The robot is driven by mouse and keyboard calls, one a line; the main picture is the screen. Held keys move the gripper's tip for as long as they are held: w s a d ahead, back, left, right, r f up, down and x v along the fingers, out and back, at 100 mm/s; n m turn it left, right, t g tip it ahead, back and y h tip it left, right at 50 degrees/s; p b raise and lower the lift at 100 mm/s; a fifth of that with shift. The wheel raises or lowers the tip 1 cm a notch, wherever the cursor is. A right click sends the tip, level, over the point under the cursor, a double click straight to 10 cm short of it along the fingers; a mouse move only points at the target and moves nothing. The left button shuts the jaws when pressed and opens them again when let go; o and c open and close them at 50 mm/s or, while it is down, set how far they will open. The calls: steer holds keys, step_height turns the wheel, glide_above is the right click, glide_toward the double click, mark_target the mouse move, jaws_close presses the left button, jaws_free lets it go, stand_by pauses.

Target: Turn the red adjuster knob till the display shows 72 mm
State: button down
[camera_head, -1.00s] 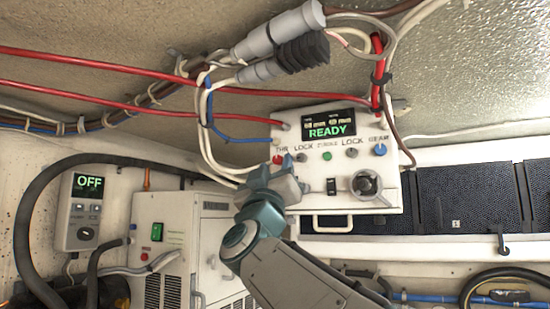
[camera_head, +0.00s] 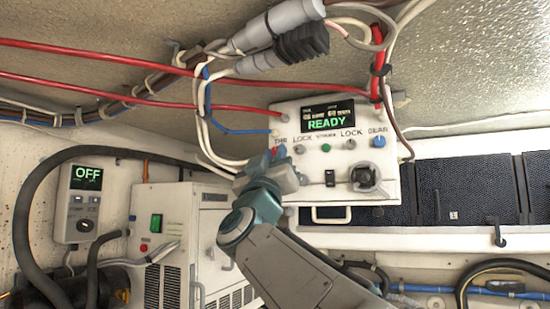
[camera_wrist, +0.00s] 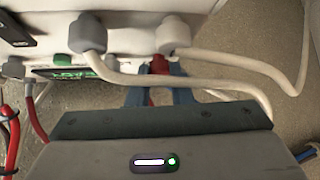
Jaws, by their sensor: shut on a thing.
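The white control panel (camera_head: 312,188) hangs in the middle of the head view. Its dark display (camera_head: 326,116) reads READY in green, with smaller figures above that are too small to read. The red adjuster knob (camera_wrist: 159,64) sits at the panel's left end, under the THR label, and is mostly hidden by my gripper in the head view. My gripper (camera_wrist: 160,78) is shut on the red knob, with a blue finger on either side of it. My gripper also shows in the head view (camera_head: 277,160).
Right of the red knob are grey lock knobs (camera_head: 299,148), a green button (camera_head: 326,147) and a blue knob (camera_head: 379,141). A pale cable (camera_wrist: 230,62) crosses close over my fingers. A wall controller (camera_head: 83,205) reading OFF is at left.

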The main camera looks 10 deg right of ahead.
steer(key=m+g+h, duration=0.2)
steer(key=m+h, duration=0.1)
steer(key=m, duration=0.1)
steer(key=m+g+h, duration=0.3)
steer(key=m, duration=0.1)
steer(key=m+g+h+p, duration=0.1)
steer(key=m+g+h, duration=0.1)
steer(key=m, duration=0.3)
steer(key=shift+w+a+r+g+h, duration=0.1)
steer(key=shift+w+a+g+h, duration=0.25)
steer(key=shift+h, duration=0.45)
steer(key=m+g+h+p, duration=0.1)
steer(key=m+g, duration=0.2)
steer(key=m, duration=0.1)
steer(key=m+g+h+p, duration=0.1)
steer(key=m+g+p, duration=0.1)
steer(key=m+g, duration=0.1)
steer(key=shift+w+a+r+m+g, duration=0.15)
steer(key=shift+a+m+g, duration=0.1)
steer(key=shift+m, duration=0.15)
steer(key=shift+m+g+p, duration=0.65)
steer(key=shift+m+g, duration=0.35)
steer(key=shift+m, duration=0.5)
steer(key=c, duration=1.3)
jaws_free()
steer(key=shift+a, duration=0.1)
